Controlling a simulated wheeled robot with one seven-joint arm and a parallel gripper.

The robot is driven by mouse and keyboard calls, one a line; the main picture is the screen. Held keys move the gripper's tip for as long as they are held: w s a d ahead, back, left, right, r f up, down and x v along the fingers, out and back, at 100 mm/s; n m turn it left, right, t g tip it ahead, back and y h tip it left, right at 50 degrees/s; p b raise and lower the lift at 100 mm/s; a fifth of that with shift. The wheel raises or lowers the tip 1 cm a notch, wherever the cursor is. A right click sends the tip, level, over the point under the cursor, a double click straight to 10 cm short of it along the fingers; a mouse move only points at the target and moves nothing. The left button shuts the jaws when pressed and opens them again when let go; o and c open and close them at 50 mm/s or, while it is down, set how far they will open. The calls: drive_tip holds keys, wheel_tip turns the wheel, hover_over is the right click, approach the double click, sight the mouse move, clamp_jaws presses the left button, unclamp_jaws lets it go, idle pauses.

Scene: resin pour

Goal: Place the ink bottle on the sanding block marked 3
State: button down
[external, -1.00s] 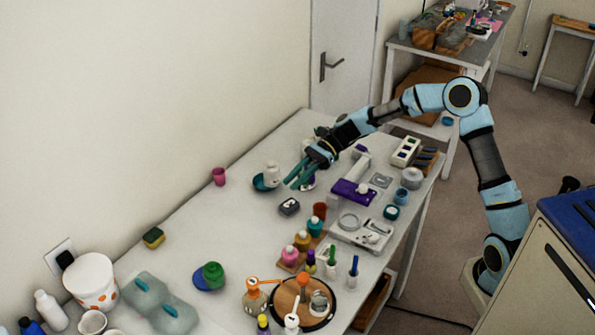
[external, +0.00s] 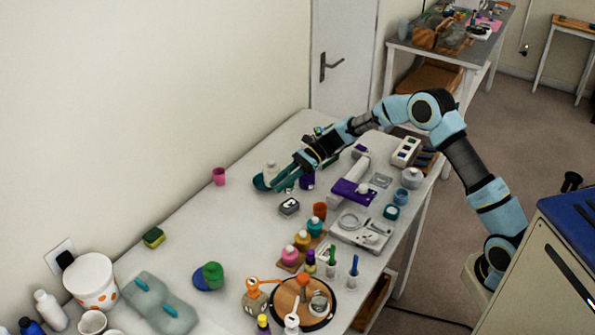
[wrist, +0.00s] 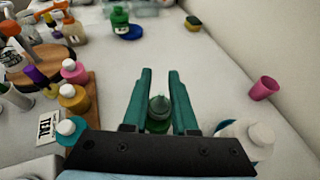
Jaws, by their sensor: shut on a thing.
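My gripper (external: 274,185) has teal fingers and is low over the far part of the table. In the wrist view my gripper (wrist: 160,78) is shut on a small dark green bottle with a pointed tip (wrist: 158,112), which I take as the ink bottle. The fingers hide its sides, and it cannot be made out in the external view. A small dark block with a pale top (external: 289,206) lies just in front of the gripper, apart from it. No number can be read on it, so I cannot tell whether it is the sanding block marked 3.
A white bottle (external: 271,169) stands close behind the fingers; in the wrist view this white bottle (wrist: 258,137) is at the right. A pink cup (external: 219,176) is further left. Several coloured bottles and a purple-topped device (external: 352,191) crowd the right. The table's left middle is mostly clear.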

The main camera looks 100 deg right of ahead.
drive_tip(key=shift+f+p, duration=0.6)
drive_tip(key=shift+f, duration=1.9)
drive_tip(key=shift+f, duration=0.1)
drive_tip(key=c, duration=0.7)
unclamp_jaws()
drive_tip(key=shift+s, duration=0.1)
drive_tip(key=b+v, duration=0.3)
drive_tip(key=v, duration=0.9)
